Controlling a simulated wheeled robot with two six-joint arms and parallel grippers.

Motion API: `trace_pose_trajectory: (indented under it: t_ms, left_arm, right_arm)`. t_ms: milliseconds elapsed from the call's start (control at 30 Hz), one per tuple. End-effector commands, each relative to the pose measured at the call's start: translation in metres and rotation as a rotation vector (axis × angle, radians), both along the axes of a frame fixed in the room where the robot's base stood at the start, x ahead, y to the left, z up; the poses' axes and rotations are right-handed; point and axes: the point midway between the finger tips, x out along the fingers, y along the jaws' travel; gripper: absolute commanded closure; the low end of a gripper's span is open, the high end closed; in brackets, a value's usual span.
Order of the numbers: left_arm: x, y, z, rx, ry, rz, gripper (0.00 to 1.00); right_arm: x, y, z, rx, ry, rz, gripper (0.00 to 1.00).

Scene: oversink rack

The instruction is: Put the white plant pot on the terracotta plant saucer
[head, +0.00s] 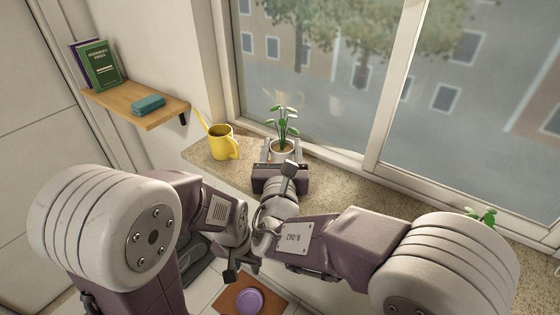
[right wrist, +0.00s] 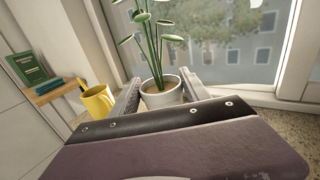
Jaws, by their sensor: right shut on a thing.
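The white plant pot (head: 283,156) holds a green leafy plant and is at the window sill in the head view. My right gripper (head: 282,152) is shut on the pot, with one finger on each side of it. In the right wrist view the pot (right wrist: 163,97) stands upright between the two fingers (right wrist: 161,95); its lower part is hidden by the gripper body. I cannot tell whether it touches the sill. I cannot make out the terracotta saucer in either view. My left gripper (head: 242,270) is low in the middle, away from the pot; its jaws are unclear.
A yellow watering can (head: 222,143) stands on the speckled sill (head: 330,177), left of the pot. A wooden shelf (head: 136,107) with books (head: 101,68) and a teal item (head: 148,104) is at left. The window is close behind. A purple round thing (head: 249,300) lies below on a brown surface.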

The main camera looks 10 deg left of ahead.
Motion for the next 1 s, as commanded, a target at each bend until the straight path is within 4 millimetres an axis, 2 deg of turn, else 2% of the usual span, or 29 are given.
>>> trace_pose_trajectory:
  t_ms: [167, 300, 400, 767, 800, 867, 1000]
  left_arm:
    - [0.0, 0.0, 0.0, 0.0, 0.0, 0.0, 0.64]
    - [0.0, 0.0, -0.005, 0.0, 0.0, 0.0, 0.64]
    - [0.0, 0.0, -0.006, 0.0, 0.0, 0.0, 0.64]
    - [0.0, 0.0, -0.01, 0.0, 0.0, 0.0, 0.64]
    - [0.0, 0.0, -0.009, 0.0, 0.0, 0.0, 0.64]
    - [0.0, 0.0, -0.008, 0.0, 0.0, 0.0, 0.64]
    - [0.0, 0.0, -0.008, 0.0, 0.0, 0.0, 0.64]
  right_arm:
    - [0.0, 0.006, -0.005, 0.0, -0.001, 0.0, 0.94]
    - [0.0, 0.005, -0.03, -0.004, 0.002, 0.0, 0.94]
    - [0.0, 0.005, -0.042, -0.001, 0.001, 0.0, 0.94]
    - [0.0, 0.005, -0.046, 0.002, -0.001, 0.0, 0.94]
    - [0.0, 0.005, -0.045, 0.001, 0.0, 0.0, 0.37]
    - [0.0, 0.005, -0.045, 0.001, 0.0, 0.0, 0.24]
    - [0.0, 0.005, -0.045, 0.001, 0.0, 0.0, 0.24]
